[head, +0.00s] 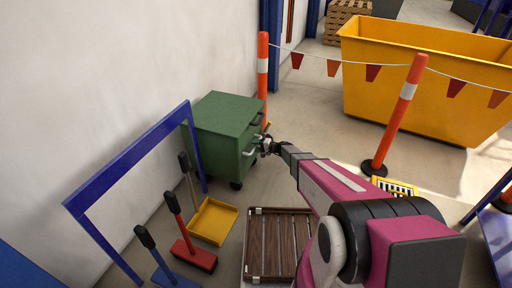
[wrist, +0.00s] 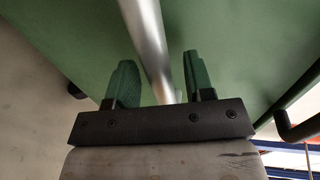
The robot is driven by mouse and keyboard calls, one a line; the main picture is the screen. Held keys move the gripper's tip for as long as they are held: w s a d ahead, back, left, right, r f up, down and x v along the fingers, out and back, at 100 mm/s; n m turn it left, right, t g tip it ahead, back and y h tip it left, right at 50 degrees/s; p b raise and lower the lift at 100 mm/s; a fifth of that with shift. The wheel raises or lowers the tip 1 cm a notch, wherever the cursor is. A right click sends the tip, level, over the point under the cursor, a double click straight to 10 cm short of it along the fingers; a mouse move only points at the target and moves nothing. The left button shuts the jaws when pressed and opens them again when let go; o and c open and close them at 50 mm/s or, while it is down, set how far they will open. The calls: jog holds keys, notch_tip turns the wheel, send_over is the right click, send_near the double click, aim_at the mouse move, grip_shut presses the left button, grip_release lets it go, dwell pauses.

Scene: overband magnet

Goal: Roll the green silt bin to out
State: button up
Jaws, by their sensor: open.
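The green silt bin (head: 222,115) is a boxy green bin on dark casters. It stands against the white wall at left of centre in the head view, with pale handles on its right-hand side. My gripper (head: 268,146) is at that side, by a handle. In the wrist view my gripper (wrist: 160,82) has its two green fingers apart, with a silver handle bar (wrist: 146,35) running between them. The fingers do not appear closed on the bar. The bin's green face (wrist: 230,45) fills most of the wrist view.
A blue frame (head: 130,150) with brushes and a yellow dustpan (head: 212,222) stands left of the bin. A slatted wooden pallet (head: 280,245) lies in front. Orange posts (head: 400,105) with a flag line separate off a yellow skip (head: 425,80). Bare floor lies between.

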jog(key=shift+a, duration=0.15)
grip_shut()
jog(key=f+v, duration=0.3)
jog(key=v, duration=1.3)
jog(key=d+f+v, duration=0.1)
jog(key=f+v, duration=0.2)
jog(key=v, duration=1.4)
jog(key=d+f+v, duration=0.1)
jog(key=f+v, duration=0.2)
jog(key=v, duration=1.3)
jog(key=shift+s+f, duration=0.3)
jog(key=shift+d, duration=0.15)
grip_release()
jog(key=shift+d, duration=0.1)
jog(key=v, duration=1)
jog(key=shift+s+d, duration=0.2)
jog(key=shift+d, duration=0.15)
